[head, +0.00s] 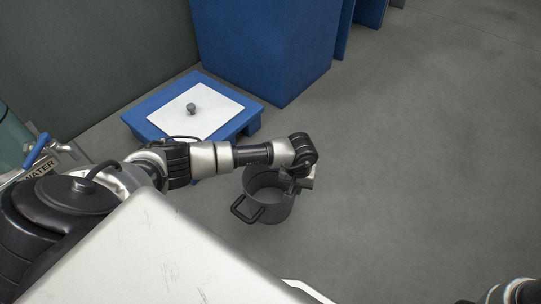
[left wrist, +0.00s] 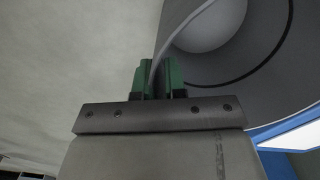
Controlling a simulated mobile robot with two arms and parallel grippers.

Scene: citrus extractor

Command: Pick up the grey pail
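The grey pail (head: 262,208) is below my left arm in the head view, upright, with a dark handle on its lower left side. I cannot tell whether it touches the floor. My left gripper (head: 293,185) is at the pail's right rim, partly hidden by the wrist. In the left wrist view, its green fingers (left wrist: 158,80) are close together with the pail's wall (left wrist: 185,20) between them. The pail's inside and bottom fill the upper right of that view. My right gripper is not in view; only a bit of that arm shows at the lower right.
A low blue stand (head: 137,120) with a white top (head: 210,118) and a small grey knob is behind my left arm. A tall blue bin (head: 262,45) stands behind it. A pipe with a blue valve lever (head: 37,150) is at the left. The floor to the right is clear.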

